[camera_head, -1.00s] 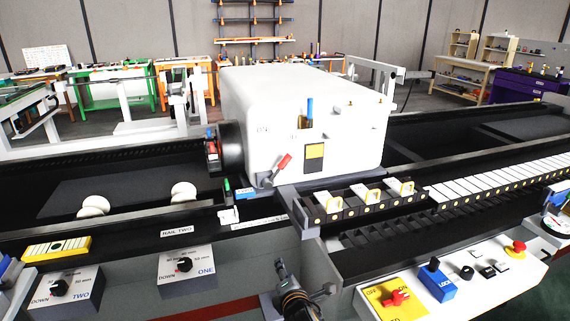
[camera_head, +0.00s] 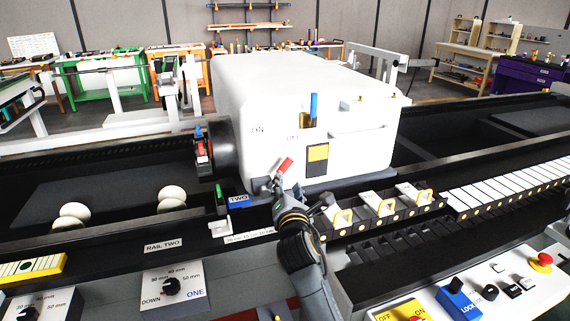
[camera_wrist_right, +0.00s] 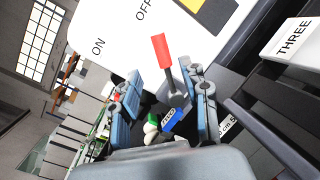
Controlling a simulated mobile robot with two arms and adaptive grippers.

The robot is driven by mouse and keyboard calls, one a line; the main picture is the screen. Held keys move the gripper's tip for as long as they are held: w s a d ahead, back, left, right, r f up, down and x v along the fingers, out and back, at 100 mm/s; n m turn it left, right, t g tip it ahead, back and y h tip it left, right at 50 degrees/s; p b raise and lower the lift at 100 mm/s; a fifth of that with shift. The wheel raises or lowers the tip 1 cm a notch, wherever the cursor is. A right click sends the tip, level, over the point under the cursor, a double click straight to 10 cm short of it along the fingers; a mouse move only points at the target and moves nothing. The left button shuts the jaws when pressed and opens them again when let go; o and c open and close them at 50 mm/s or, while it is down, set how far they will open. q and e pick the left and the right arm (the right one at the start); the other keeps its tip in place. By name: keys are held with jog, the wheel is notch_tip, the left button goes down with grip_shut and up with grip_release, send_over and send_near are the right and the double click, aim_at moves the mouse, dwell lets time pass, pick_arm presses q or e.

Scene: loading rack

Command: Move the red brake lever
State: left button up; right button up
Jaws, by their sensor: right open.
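The red brake lever (camera_head: 285,165) sits low on the front of the white machine housing (camera_head: 255,100), on a grey pivot. Its red handle tilts up and to the right. My right gripper (camera_head: 279,188) is just below and in front of it, and hides part of the pivot. In the right wrist view, my open right gripper (camera_wrist_right: 163,92) has one finger on each side of the lever's grey lower part. The red handle (camera_wrist_right: 161,52) stands beyond the fingertips. Whether a finger touches the lever cannot be told. My left gripper is not in view.
A blue "TWO" block (camera_head: 239,200) and a green-topped piece (camera_head: 219,192) lie left of the gripper. A black rack with white-and-yellow blocks (camera_head: 378,203) runs to the right. A control panel (camera_head: 520,285) is at the lower right.

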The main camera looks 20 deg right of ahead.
aim_at(285, 168)
jog(key=x, duration=0.4)
jog(key=shift+w+d, duration=0.1)
jog(key=shift+w, duration=0.05)
jog(key=x, duration=0.5)
jog(key=shift+w+f, duration=0.1)
jog(key=shift+w, duration=0.25)
jog(key=shift+w+d, duration=0.1)
jog(key=shift+w, duration=0.15)
jog(key=shift+c, duration=0.9)
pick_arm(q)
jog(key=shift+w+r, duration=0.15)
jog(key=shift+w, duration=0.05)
pick_arm(e)
grip_shut()
